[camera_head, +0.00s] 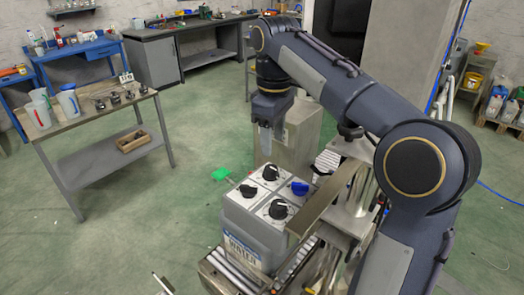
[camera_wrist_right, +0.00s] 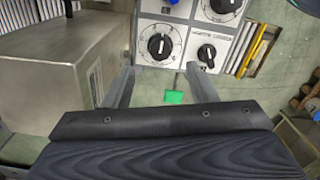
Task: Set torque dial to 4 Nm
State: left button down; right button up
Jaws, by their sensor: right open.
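A grey box (camera_head: 246,222) with a white top panel carries several dials. In the head view these are a black dial (camera_head: 271,172), a blue dial (camera_head: 299,188), a nearer black dial (camera_head: 278,209) and a small black knob (camera_head: 248,190). The labels are too small to read, so I cannot tell which is the torque dial. My right gripper (camera_head: 267,140) is open and empty, pointing down beyond the box. In the right wrist view its fingers (camera_wrist_right: 160,72) stand apart, with a black dial (camera_wrist_right: 159,46) and the small knob (camera_wrist_right: 206,54) ahead. My left gripper is not seen.
A metal cabinet (camera_head: 291,130) stands behind the box. A green tab (camera_head: 221,173) sticks out beside the panel. A roller conveyor (camera_head: 232,275) and a metal bar (camera_head: 325,198) are close to the box. A table with cups (camera_head: 97,110) is at left, with clear floor between.

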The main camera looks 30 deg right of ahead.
aim_at(272, 168)
notch_tip(272, 168, down, 8)
jog(key=shift+r+b, duration=0.2)
jog(key=shift+b, duration=0.2)
jog(key=shift+c, duration=0.3)
jog(key=c, duration=0.9)
jog(key=shift+r+m+p, duration=0.2)
jog(key=shift+m+p, duration=0.55)
jog(key=shift+m, duration=0.25)
jog(key=shift+s+m+p, duration=0.1)
jog(key=shift+m+p, duration=0.3)
jog(key=shift+m, duration=0.6)
jog(key=shift+f+m, duration=0.15)
jog(key=shift+m, duration=0.25)
jog(key=o, duration=1)
jog(key=shift+c, duration=0.2)
